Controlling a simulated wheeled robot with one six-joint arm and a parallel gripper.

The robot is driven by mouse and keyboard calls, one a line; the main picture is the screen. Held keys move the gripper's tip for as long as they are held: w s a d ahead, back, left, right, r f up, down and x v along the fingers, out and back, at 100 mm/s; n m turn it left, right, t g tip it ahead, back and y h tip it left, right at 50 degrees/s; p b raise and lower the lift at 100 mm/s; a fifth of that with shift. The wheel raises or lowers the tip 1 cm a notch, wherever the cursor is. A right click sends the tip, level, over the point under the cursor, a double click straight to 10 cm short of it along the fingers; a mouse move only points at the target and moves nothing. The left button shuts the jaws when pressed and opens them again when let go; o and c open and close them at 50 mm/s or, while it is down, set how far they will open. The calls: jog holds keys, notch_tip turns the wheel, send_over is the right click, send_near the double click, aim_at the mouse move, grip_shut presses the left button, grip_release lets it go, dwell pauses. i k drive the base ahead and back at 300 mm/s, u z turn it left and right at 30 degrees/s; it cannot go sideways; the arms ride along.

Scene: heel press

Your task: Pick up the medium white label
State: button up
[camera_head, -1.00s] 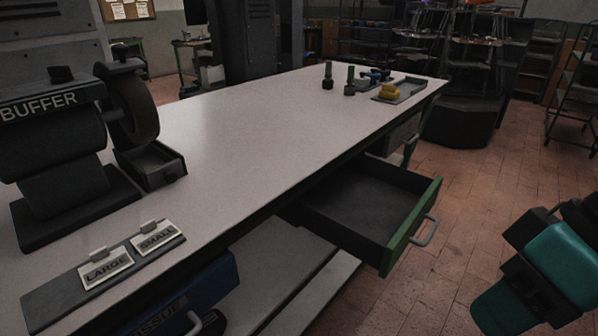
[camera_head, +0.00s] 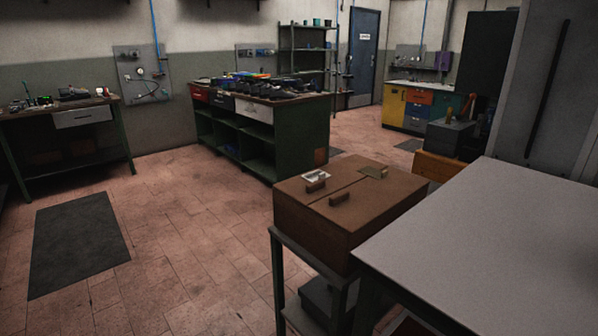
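No label that I can read as medium shows in the head view. A small white-edged piece (camera_head: 316,176) lies on top of a brown box (camera_head: 330,230), beside a brown handle; it is too small to tell whether it is a label. My gripper is not in view.
The brown box sits on a dark stand at the corner of a grey-white table (camera_head: 490,230) at the right. A green workbench (camera_head: 262,135) with cluttered top stands at the middle back. Another bench (camera_head: 75,115) is at the left. A dark mat (camera_head: 78,240) lies on open tiled floor.

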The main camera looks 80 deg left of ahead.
aim_at(313, 177)
jog(key=u, duration=2.35)
jog(key=k, duration=0.65)
jog(key=u, duration=0.7)
jog(key=i, duration=1.5)
jog(key=z, duration=0.5)
jog(key=i, duration=0.9)
jog(key=z, duration=0.75)
